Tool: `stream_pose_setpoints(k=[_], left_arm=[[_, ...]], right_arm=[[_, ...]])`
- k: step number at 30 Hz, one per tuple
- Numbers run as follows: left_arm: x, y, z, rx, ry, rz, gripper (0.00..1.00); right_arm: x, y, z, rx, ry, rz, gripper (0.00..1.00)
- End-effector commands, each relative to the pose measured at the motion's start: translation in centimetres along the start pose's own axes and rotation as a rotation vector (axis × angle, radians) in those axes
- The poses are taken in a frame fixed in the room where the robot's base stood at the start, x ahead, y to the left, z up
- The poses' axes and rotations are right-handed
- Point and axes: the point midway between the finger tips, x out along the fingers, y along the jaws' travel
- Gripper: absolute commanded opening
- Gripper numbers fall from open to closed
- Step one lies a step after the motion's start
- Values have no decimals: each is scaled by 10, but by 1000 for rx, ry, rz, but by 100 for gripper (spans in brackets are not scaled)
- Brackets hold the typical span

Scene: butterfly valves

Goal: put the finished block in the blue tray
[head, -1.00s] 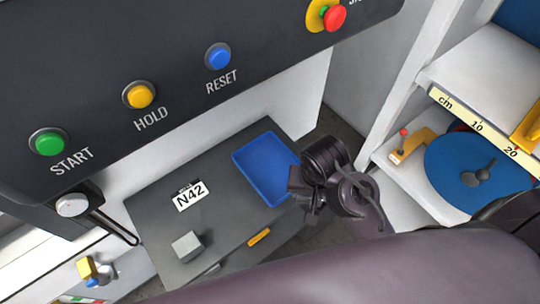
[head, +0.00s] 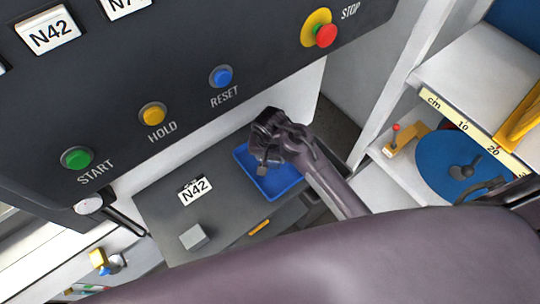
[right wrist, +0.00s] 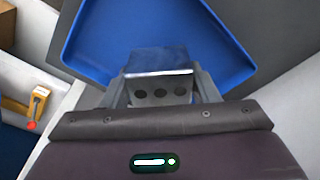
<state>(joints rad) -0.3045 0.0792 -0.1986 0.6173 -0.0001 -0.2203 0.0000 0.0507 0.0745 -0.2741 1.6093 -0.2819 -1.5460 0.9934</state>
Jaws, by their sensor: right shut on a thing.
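The blue tray (head: 282,188) lies on the dark bench top, and my right gripper (head: 263,168) is over it in the head view. In the right wrist view, my right gripper (right wrist: 160,92) is shut on a metal block (right wrist: 160,73) with a bright edge; dark round holes show beside it. The tray (right wrist: 225,45) fills the space beyond the block. I cannot tell whether the block touches the tray floor. A second, plain grey block (head: 193,237) sits on the bench, left of the tray. My left gripper is not in view.
A dark panel with START, HOLD, RESET and STOP buttons (head: 320,35) overhangs the bench's back. An N42 label (head: 195,190) and a yellow strip (head: 259,227) are on the bench. White shelves with a blue disc (head: 450,165) stand at right.

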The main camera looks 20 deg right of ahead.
Motion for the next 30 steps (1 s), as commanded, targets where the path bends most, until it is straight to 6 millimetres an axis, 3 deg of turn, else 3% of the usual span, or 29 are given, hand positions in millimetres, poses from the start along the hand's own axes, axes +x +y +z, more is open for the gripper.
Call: stream_pose_setpoints(k=[5,17,18,21,23,30], left_arm=[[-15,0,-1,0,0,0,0],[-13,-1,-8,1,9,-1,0],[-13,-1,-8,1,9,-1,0],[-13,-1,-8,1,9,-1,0],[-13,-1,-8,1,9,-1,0],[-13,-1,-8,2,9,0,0]], right_arm=[[16,-2,-1,-1,2,1,21],[24,-3,0,1,1,-1,21],[26,-3,0,1,0,0,56],[25,-3,0,1,0,0,69],[25,-2,0,1,0,0,76],[24,-2,0,1,0,0,76]])
